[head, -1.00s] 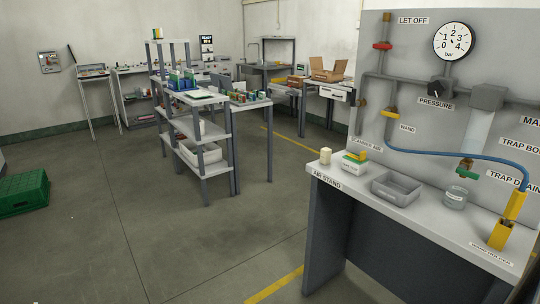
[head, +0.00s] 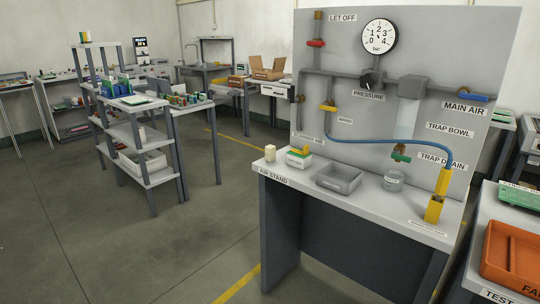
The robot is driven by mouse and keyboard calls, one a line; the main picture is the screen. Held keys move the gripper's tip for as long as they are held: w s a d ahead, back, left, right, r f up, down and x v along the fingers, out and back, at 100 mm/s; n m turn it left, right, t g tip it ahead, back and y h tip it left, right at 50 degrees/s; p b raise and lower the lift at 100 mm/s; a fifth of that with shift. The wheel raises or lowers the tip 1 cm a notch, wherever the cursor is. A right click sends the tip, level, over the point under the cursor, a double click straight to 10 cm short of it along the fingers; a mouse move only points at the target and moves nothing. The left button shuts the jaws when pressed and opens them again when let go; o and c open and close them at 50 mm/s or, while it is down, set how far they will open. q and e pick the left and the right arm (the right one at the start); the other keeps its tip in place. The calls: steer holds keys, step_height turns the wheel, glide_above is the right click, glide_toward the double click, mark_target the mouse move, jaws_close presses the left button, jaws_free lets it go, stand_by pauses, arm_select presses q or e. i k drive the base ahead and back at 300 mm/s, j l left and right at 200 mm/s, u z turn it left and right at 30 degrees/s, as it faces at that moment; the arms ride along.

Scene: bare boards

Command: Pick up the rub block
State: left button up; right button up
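No label in view reads "rub block", so I cannot tell for sure which thing it is. Neither of my grippers shows in the head view.
A grey panel (head: 350,105) with pipes, valves and a blue hose (head: 400,141) rises behind the stand. A yellow holder (head: 434,209) is at its right end. A bench with an orange tray (head: 512,250) is at right. A shelf unit (head: 130,135) stands left; floor between is clear.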

mark_target(270, 150)
steer(key=i+j+z, duration=0.2)
steer(key=i, duration=0.25)
steer(key=i+j+z, duration=0.15)
steer(key=i, duration=0.25)
